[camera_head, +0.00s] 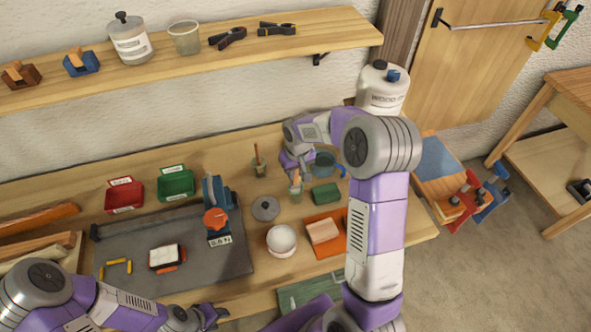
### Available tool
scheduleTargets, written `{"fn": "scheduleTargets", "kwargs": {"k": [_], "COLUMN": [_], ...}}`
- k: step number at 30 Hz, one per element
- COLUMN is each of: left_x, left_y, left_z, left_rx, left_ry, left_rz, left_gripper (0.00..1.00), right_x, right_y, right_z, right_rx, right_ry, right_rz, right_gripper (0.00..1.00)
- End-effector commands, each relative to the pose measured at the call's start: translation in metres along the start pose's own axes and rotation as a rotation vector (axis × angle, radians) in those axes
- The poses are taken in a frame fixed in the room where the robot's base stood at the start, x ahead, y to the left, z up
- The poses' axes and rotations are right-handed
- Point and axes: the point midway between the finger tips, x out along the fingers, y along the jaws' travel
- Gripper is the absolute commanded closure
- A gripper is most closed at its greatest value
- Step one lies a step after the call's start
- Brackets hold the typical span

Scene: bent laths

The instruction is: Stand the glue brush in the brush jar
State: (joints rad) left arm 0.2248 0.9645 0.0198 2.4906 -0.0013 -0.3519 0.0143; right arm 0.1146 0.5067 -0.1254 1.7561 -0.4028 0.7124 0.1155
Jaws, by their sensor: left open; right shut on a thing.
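My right gripper (297,171) is shut on a thin tan handle, which I take for the glue brush (296,179). The handle points down at a small clear jar (296,191) directly below it. I cannot tell whether the brush's lower end is inside that jar or in front of it. A second small clear jar (260,170) stands to the left with a brown stick upright in it. I cannot tell which of the two is the brush jar. My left gripper (216,314) is open and empty at the front edge of the bench.
A teal pot (324,163) and a green block (326,194) stand close to the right gripper. A grey lid (265,208) and a white bowl (282,240) lie nearer. A blue and orange tool (216,220) stands on the grey mat (120,235). A shelf (190,60) runs above.

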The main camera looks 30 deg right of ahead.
Motion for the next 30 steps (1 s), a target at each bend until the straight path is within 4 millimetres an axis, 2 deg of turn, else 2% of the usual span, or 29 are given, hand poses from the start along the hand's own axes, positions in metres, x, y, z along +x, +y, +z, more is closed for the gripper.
{"fn": "scheduleTargets", "kwargs": {"k": [10, 11, 15, 17, 26, 30], "left_x": [0.002, 0.002, 0.002, 0.002, 0.002, 0.001], "left_y": [-0.001, -0.001, -0.001, -0.001, -0.001, -0.001], "left_z": [0.000, 0.000, 0.000, 0.000, 0.000, 0.000], "left_rx": [0.000, 0.000, 0.000, 0.000, 0.000, 0.000], "left_ry": [0.000, 0.000, 0.000, 0.000, 0.000, 0.000], "left_rz": [0.000, 0.000, 0.000, 0.000, 0.000, 0.000], "left_gripper": [0.57, 0.57, 0.57, 0.57, 0.57, 0.57], "right_x": [0.003, 0.003, 0.003, 0.003, 0.001, -0.016], "right_y": [0.000, 0.000, 0.000, 0.000, 0.000, 0.000], "right_z": [0.000, 0.000, 0.001, 0.001, 0.000, -0.001], "right_rx": [0.000, 0.000, 0.000, 0.000, 0.000, 0.001], "right_ry": [0.000, 0.000, 0.000, 0.000, 0.001, 0.004], "right_rz": [0.000, 0.000, 0.000, 0.000, 0.000, 0.000], "right_gripper": [1.00, 0.75, 0.54, 0.47, 0.47, 0.47]}}
